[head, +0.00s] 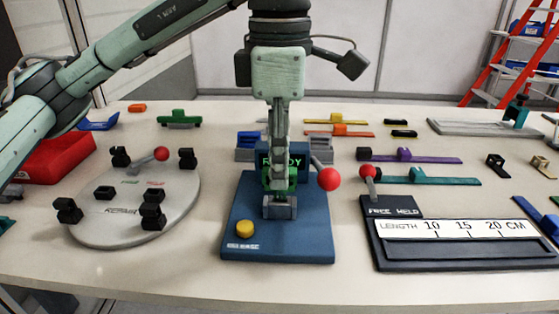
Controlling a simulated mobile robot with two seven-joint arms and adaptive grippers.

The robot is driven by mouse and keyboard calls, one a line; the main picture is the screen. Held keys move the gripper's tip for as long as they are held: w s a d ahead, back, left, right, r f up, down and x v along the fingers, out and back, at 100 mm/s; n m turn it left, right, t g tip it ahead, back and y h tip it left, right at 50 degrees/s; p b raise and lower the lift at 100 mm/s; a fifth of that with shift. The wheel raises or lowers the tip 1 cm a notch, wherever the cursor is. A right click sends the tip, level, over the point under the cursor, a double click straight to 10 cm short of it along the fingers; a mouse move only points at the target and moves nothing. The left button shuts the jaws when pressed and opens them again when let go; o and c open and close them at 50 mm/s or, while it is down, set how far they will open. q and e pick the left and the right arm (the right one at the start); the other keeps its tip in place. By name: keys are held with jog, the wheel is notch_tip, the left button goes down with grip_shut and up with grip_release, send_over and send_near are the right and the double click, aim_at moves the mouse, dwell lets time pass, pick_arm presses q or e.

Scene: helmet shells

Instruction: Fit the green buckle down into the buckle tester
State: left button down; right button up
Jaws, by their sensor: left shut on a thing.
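The buckle tester (245,215) is a blue base on the table with a grey socket (279,208), a yellow button, a red-knobbed lever and a dark screen reading READY. My left gripper (279,182) comes straight down over the tester and is shut on the green buckle (292,180). The buckle is right above or at the top of the grey socket. The fingers hide much of it, so I cannot tell whether it touches or sits inside the socket. My right gripper is not in view.
A round grey fixture (130,215) with black clamps stands to the left, near a red bin (58,158). A black length gauge (455,250) with a red-knobbed lever lies to the right. Coloured straps with buckles lie behind and right. The tester's lever knob (329,179) is close to my gripper.

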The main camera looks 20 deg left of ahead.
pick_arm(q)
jog(key=shift+f+b, duration=0.9)
jog(key=shift+f, duration=0.25)
jog(key=c, duration=1.4)
grip_release()
jog(key=shift+r, duration=0.2)
notch_tip(320, 180, up, 12)
jog(key=shift+f, duration=0.15)
